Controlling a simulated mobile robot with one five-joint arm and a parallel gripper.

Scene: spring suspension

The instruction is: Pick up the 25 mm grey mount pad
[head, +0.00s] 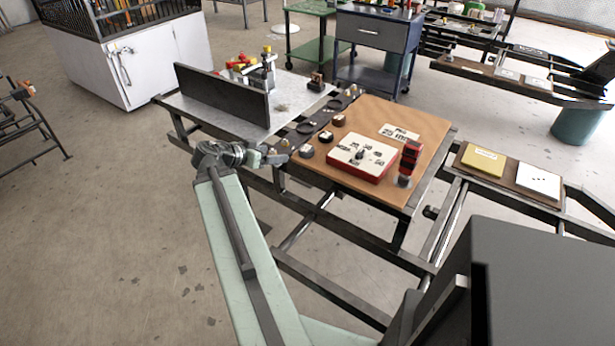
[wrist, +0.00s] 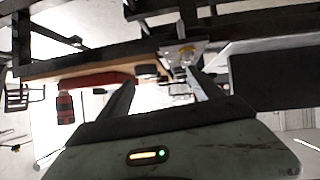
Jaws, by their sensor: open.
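My gripper (head: 274,157) is at the near left edge of the work table, beside the brown board (head: 425,125). Its two fingers show apart and empty in the wrist view (wrist: 165,92). Several small round dark pieces stand along the board's left edge, among them one at the near corner (head: 306,151) and one farther back (head: 339,120). I cannot tell for certain which is the 25 mm grey mount pad. A white label (head: 400,133) on the board seems to read "Pad 25 mm". In the wrist view, a small grey metal part with yellow (wrist: 184,50) shows beyond the fingers.
A tall dark plate (head: 222,95) rises on the grey tabletop at the left, behind my gripper.

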